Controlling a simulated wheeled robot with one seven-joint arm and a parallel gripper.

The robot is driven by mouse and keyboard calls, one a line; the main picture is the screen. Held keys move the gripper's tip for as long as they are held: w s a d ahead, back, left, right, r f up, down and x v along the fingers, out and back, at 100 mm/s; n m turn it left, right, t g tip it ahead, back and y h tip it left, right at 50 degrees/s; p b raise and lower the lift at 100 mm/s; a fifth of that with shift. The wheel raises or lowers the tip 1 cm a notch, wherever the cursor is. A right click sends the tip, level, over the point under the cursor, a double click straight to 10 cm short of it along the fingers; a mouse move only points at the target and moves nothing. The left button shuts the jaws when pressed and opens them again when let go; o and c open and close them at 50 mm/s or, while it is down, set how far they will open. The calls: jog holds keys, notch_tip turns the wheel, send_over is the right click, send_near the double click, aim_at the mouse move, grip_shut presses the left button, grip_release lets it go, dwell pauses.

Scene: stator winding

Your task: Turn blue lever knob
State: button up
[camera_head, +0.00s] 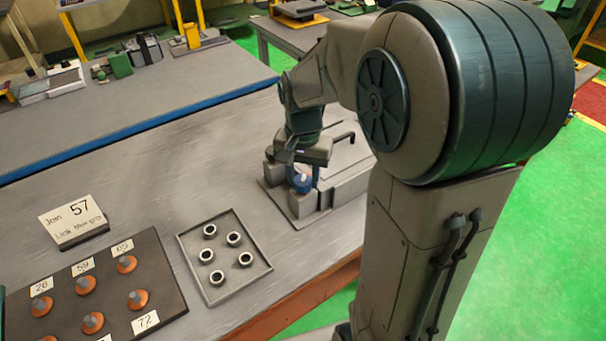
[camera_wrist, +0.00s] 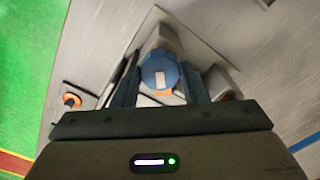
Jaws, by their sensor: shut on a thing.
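The blue lever knob (camera_wrist: 158,72) is round with a pale rectangular mark on its face. It sits on a grey machine (camera_head: 343,184) on the table. In the head view the blue knob (camera_head: 302,182) shows just below my gripper (camera_head: 303,170). In the wrist view my gripper (camera_wrist: 160,90) has one finger on each side of the knob and is shut on it. The far side of the knob and the exact finger contact are partly hidden.
A grey tray with several metal rings (camera_head: 222,283) lies left of the machine. A dark board with several orange knobs (camera_head: 62,287) and a sign reading 57 (camera_head: 75,222) are at the left. The grey table (camera_head: 180,190) is clear behind the tray.

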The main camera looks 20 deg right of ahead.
aim_at(303, 180)
jog(key=m, duration=0.6)
jog(key=shift+w+r+m, duration=0.1)
jog(key=shift+r+m, duration=0.05)
jog(key=shift+m, duration=0.15)
dwell(0.5)
jog(key=o, duration=1)
jog(key=shift+c, duration=0.2)
notch_tip(303, 180, up, 14)
